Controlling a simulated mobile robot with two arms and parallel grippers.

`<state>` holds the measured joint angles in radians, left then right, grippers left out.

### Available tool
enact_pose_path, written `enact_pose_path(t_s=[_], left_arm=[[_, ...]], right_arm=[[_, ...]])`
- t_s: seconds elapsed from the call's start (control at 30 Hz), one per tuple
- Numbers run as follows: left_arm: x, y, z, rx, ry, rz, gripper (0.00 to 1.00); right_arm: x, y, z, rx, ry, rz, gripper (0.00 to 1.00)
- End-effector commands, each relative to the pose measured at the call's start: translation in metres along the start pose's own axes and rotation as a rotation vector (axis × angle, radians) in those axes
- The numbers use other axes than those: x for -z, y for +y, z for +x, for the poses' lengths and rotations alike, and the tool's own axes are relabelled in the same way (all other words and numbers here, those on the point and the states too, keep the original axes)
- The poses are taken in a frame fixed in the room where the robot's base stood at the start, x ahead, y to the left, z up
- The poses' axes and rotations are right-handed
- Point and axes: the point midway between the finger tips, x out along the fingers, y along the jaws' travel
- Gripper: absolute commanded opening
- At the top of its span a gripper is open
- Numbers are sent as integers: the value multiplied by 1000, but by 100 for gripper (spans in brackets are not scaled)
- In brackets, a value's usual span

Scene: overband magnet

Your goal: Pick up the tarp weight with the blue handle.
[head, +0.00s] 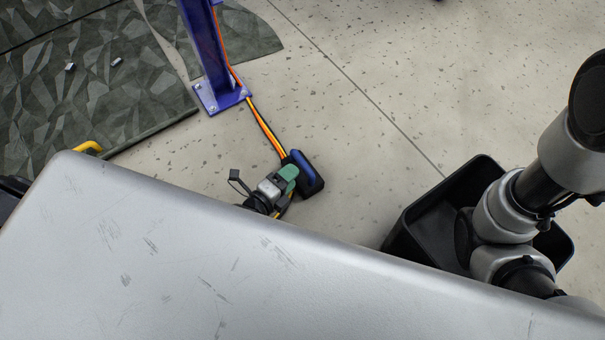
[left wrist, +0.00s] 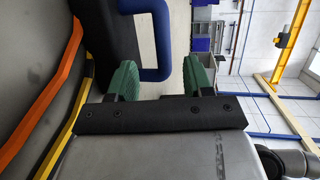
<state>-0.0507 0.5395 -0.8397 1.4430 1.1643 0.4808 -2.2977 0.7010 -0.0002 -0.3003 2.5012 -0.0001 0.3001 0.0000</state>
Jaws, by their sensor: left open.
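The tarp weight is a black block (head: 314,184) with a blue handle (head: 304,160), on the floor in the middle of the head view. In the left wrist view its blue handle (left wrist: 164,45) shows as a loop beside the black body (left wrist: 112,40). My left gripper (head: 290,172) has green fingers and is right at the weight. In the left wrist view the left gripper (left wrist: 162,70) is open, with part of the handle in the gap between its fingers. I cannot tell whether either finger touches it. My right gripper is out of view.
Orange and yellow straps (head: 265,130) run from the weight to a blue post (head: 208,50) bolted to the floor. A dark tarp (head: 80,100) lies at the left. A black bin (head: 420,215) stands at the right behind my right arm. Floor beyond the weight is clear.

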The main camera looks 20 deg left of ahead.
Motion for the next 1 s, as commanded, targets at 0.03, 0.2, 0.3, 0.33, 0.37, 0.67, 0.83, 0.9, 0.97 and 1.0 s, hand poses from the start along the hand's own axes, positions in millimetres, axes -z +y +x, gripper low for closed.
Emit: enact_pose_path(t_s=[0.03, 0.2, 0.3, 0.33, 0.37, 0.67, 0.83, 0.9, 0.97, 1.0], left_arm=[[1, 1, 4, 1, 0, -1, 51], [4, 2, 24, 4, 1, -4, 51], [5, 0, 38, 4, 0, -3, 51], [5, 0, 42, 3, 0, -3, 51], [4, -1, 45, 3, -1, -2, 51], [4, -4, 52, -1, 0, -2, 51], [4, -4, 52, -1, 0, -1, 32], [4, -4, 52, -1, 0, -1, 22], [4, -4, 52, -1, 0, -1, 12], [4, -4, 52, -1, 0, -1, 6]], right_arm=[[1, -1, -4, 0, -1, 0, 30], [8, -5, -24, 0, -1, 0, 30], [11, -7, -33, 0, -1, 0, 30], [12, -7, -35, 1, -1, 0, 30], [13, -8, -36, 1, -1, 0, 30], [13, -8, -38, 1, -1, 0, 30], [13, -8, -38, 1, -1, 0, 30], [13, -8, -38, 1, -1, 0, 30], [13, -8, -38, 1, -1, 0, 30], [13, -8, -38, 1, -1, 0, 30]])
